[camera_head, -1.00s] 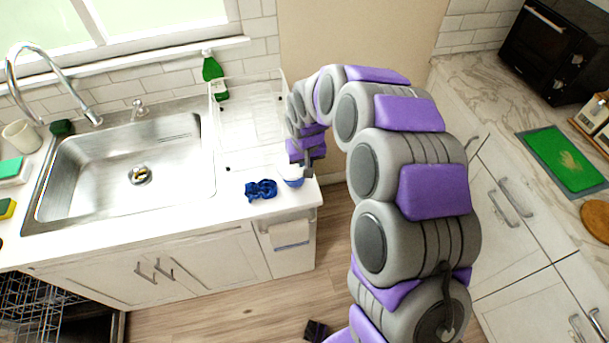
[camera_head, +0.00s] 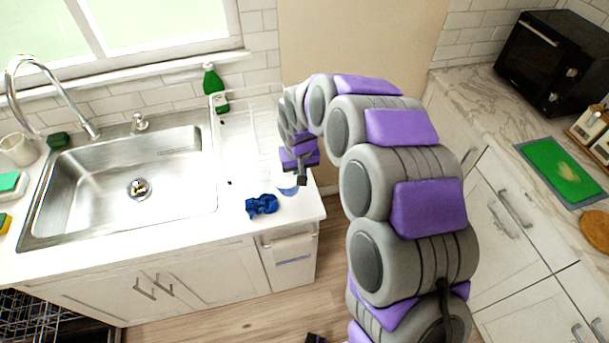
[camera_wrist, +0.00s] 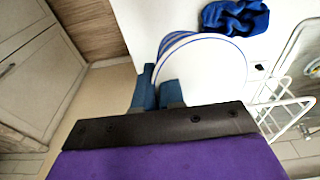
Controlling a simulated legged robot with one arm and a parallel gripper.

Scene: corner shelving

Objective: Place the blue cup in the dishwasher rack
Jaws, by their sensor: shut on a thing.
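A round white dish with blue edging (camera_wrist: 215,72), possibly the blue cup, stands at the counter's front right corner. Only a small blue-and-white part of it (camera_head: 287,188) shows in the head view, beside my gripper (camera_head: 302,181). In the wrist view my gripper (camera_wrist: 158,90) is shut on the dish's left edge with its teal fingers. The dishwasher rack (camera_head: 22,318) is wire, in the open dishwasher at the lower left, mostly cut off by the frame.
A crumpled blue cloth (camera_head: 262,205) lies just left of the dish. A clear and white drying rack (camera_head: 235,135) and a green bottle (camera_head: 213,85) stand behind. The sink (camera_head: 125,185) is left. The floor in front of the cabinets looks mostly clear.

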